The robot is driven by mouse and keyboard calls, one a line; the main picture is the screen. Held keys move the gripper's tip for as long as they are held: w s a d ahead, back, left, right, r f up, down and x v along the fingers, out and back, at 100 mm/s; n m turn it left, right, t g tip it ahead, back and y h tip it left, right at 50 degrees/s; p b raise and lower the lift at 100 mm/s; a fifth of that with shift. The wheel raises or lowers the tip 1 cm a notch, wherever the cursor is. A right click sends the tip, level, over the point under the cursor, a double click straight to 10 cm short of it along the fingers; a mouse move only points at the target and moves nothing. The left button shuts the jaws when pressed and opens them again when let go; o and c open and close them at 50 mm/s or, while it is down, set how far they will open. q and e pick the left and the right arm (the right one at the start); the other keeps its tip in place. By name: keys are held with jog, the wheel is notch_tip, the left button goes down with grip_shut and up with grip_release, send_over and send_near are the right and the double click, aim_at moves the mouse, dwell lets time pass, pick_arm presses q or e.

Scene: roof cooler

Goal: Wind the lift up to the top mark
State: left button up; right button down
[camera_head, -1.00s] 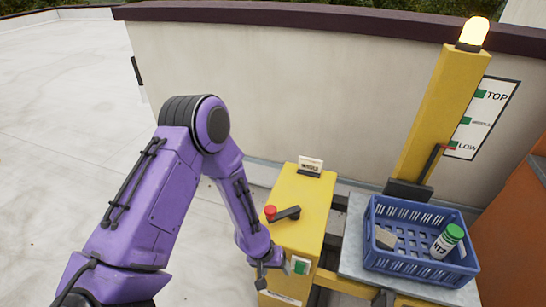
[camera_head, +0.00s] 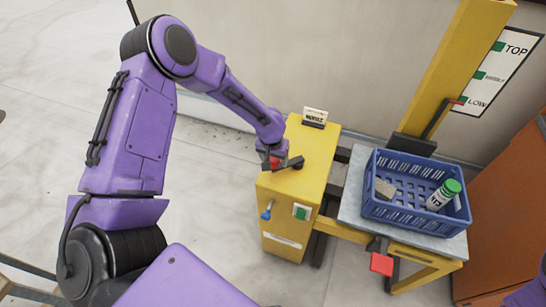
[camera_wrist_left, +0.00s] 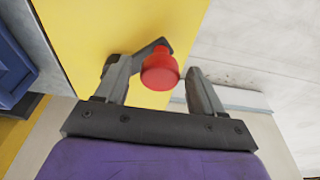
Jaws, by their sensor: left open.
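The yellow winch box (camera_head: 308,160) has a dark crank on its top with a red knob (camera_wrist_left: 160,72). My left gripper (camera_head: 277,163) is at the knob from above; in the left wrist view its open fingers (camera_wrist_left: 157,80) stand on either side of the knob. I cannot tell if they touch it. The lift platform (camera_head: 352,213) bears a blue crate (camera_head: 405,216). The TOP mark (camera_head: 498,46) is higher on the white board. My right gripper is not in view.
The crate holds a green-lidded jar (camera_head: 443,195) and a grey block (camera_head: 385,189). The box front has a blue-knobbed lever (camera_head: 266,212) and a green switch (camera_head: 301,212). A red plate (camera_head: 381,263) sticks out below the platform.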

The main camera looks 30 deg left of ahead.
pick_arm(q)
jog(key=shift+s, duration=0.1)
jog(key=c, duration=1.1)
jog(key=shift+s+d+f, duration=0.1)
jog(key=shift+s+d, duration=0.25)
jog(key=shift+d, duration=0.35)
jog(key=shift+s+d, duration=0.1)
jog(key=shift+d, duration=0.25)
jog(key=shift+s+d, duration=0.25)
jog(key=shift+d, duration=0.75)
